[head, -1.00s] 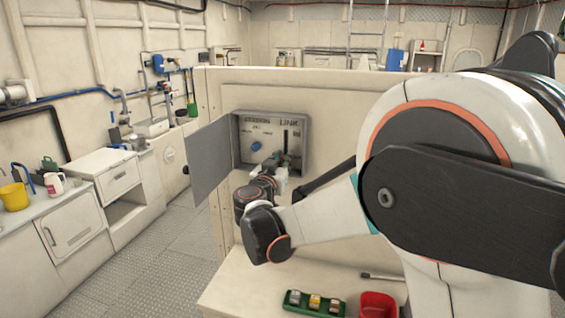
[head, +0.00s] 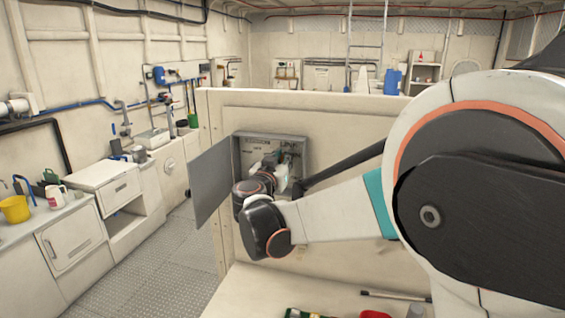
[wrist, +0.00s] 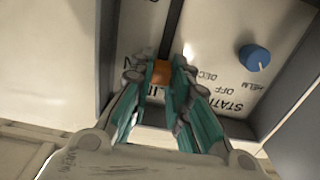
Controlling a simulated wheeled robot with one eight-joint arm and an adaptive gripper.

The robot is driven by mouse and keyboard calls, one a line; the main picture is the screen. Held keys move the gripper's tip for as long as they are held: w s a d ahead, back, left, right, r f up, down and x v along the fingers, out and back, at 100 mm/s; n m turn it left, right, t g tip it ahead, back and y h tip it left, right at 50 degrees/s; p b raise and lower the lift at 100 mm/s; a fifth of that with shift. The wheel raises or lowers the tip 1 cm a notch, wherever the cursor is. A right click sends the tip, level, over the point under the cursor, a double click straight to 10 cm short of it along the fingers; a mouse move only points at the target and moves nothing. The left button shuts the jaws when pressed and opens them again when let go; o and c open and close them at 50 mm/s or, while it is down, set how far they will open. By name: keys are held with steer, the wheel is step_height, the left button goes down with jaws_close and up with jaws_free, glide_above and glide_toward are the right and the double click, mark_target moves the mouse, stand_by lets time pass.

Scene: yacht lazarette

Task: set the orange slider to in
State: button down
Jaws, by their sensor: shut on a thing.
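The orange slider (wrist: 162,71) shows in the wrist view as a small orange block at the end of a dark slot in a pale panel. My gripper (wrist: 167,75) is shut on it, with a teal-lined finger on each side. In the head view my gripper (head: 281,175) reaches into the open grey box (head: 308,158), and my wrist hides the slider and most of the panel there. The lettering beside the slot is partly covered by my fingers, so I cannot read the slider's setting.
A blue knob (wrist: 254,57) sits right of the slot in the wrist view, near printed labels. The box's grey door (head: 211,184) stands open on the left. The box's side walls are close around my gripper. A bench with a few items lies below.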

steer(key=c, duration=1.5)
jaws_free()
steer(key=shift+r, duration=0.2)
steer(key=v, duration=0.7)
steer(key=shift+s+a, duration=0.15)
steer(key=shift+s, duration=0.05)
